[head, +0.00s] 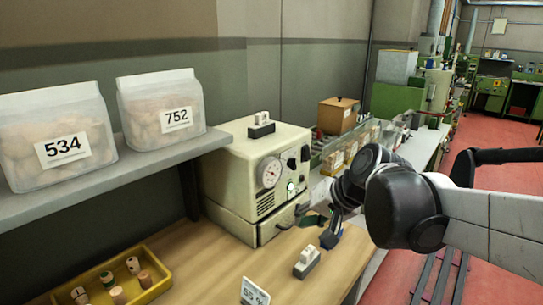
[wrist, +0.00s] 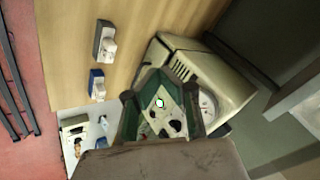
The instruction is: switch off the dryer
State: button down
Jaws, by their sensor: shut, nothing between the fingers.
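The dryer (head: 228,175) is a cream box with a round dial (head: 270,172), dark knobs (head: 291,164) and a lit green light (head: 290,187) on its front. In the wrist view the dryer (wrist: 228,82) is turned sideways, and its green light (wrist: 159,103) and dark knobs (wrist: 177,126) show within the outline of my fingers. My gripper (head: 312,221) is in front of the dryer's right side, low by the panel. It is shut and empty in the wrist view (wrist: 158,80). I cannot tell whether it touches the dryer.
A grey-and-white block (head: 306,262) and a blue item (head: 331,236) stand on the wooden bench near my gripper. A yellow tray (head: 150,258) with corks is at the front left. Bags of corks (head: 163,112) stand on the shelf; a small block (head: 261,127) sits on the dryer.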

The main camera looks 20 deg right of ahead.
aim_at(309, 157)
jog(key=w+d+r+m+t+y+p, duration=0.2)
jog(key=w+d+r+m+y, duration=0.15)
jog(key=w+d, duration=0.8)
jog(key=w+d+m+t+y, duration=0.1)
jog(key=w+d+t, duration=0.1)
jog(key=d, duration=0.4)
jog(key=w+d+f+m+t+p, duration=0.1)
jog(key=w+d+m+t, duration=0.1)
jog(key=w+d, duration=0.2)
jog(key=shift+w+d+y, duration=0.25)
jog(key=shift+d+y, duration=0.1)
jog(key=shift+d, duration=0.75)
jog(key=p+x, duration=0.1)
jog(key=x, duration=1.3)
jog(key=shift+r+p, duration=0.1)
jog(key=shift+p, duration=0.25)
